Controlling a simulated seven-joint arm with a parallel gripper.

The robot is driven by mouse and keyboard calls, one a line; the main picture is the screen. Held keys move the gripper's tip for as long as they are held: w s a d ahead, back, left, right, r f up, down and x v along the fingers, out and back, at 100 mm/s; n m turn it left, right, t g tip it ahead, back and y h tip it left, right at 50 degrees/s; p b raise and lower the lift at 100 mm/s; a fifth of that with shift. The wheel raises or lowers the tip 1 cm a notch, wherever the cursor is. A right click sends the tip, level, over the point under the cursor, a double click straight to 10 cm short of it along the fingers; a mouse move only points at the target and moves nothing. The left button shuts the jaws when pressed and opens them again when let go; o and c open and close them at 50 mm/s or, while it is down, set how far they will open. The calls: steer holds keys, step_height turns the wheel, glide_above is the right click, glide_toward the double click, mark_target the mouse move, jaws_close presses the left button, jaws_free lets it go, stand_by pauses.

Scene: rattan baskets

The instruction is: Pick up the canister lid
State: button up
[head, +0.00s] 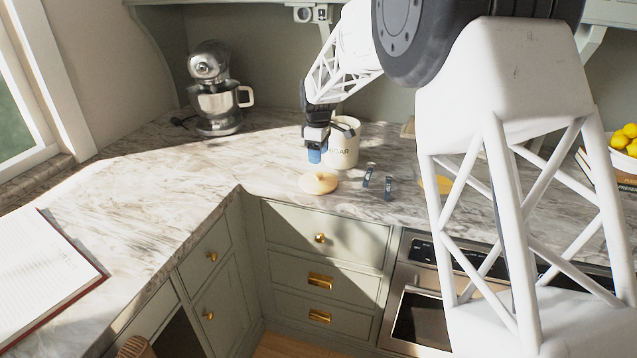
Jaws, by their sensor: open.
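The canister lid (319,182) is a round, pale wooden disc with a small raised knob. It lies on the marble counter near the front edge, in front of the white canister (346,146), which stands upright with dark lettering, partly readable as "AR". My gripper (315,157), dark with blue fingertips, points down above the lid, to the left of the canister's front. It is open and appears empty, with a gap between it and the lid. It hides part of the canister's left side.
Two small dark-and-blue items (369,176) stand to the right of the lid. A silver stand mixer (213,90) stands at the back left. An open book (42,270) lies front left. A bowl of lemons (625,148) is far right. The counter left of the lid is clear.

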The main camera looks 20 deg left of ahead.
mark_target(318, 174)
steer(key=shift+f, duration=1.2)
steer(key=shift+f, duration=2.6)
steer(key=c, duration=1)
steer(key=shift+r, duration=0.2)
steer(key=shift+c, duration=0.2)
